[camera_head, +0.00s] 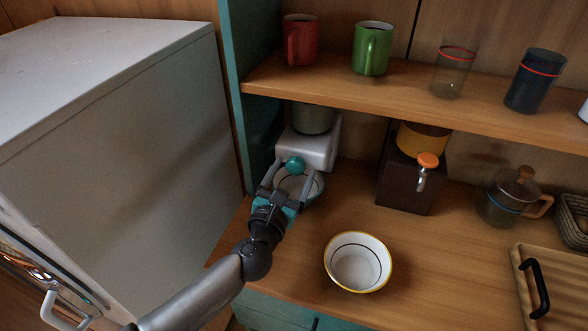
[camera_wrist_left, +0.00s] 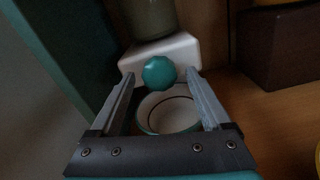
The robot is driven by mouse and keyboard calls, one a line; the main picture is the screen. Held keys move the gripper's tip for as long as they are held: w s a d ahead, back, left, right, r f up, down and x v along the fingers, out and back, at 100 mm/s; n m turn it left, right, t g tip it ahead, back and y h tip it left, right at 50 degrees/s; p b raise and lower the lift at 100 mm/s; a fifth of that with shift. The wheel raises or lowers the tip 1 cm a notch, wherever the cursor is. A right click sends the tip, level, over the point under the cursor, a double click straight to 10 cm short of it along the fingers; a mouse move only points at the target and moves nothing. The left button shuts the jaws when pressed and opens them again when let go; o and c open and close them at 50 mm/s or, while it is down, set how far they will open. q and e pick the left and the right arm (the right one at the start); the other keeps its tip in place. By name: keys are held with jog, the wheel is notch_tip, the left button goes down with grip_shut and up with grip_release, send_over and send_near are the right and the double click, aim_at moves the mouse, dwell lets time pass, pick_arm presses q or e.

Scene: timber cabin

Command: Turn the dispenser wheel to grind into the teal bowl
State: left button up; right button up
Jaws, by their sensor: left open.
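A white dispenser (camera_head: 318,148) with a dull green container on top stands at the left end of the counter. Its teal wheel (camera_head: 295,164) faces front; it also shows in the left wrist view (camera_wrist_left: 159,72). The teal bowl (camera_head: 312,188), white inside with a teal rim, sits under the wheel, partly hidden by my gripper; it also shows in the left wrist view (camera_wrist_left: 168,112). My left gripper (camera_head: 284,172) is open, its fingers pointing at the wheel, one on each side in the wrist view. Whether they touch it is unclear. My right gripper is not in view.
A yellow-rimmed white bowl (camera_head: 358,262) stands on the counter, right of my arm. A dark grinder (camera_head: 405,180) with an orange knob stands right of the dispenser. A teal side panel (camera_head: 250,85) is close on the left. A shelf (camera_head: 400,92) with cups hangs above.

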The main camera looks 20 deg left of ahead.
pick_arm(q)
jog(key=shift+w, duration=0.55)
jog(key=shift+c, duration=0.3)
grip_shut()
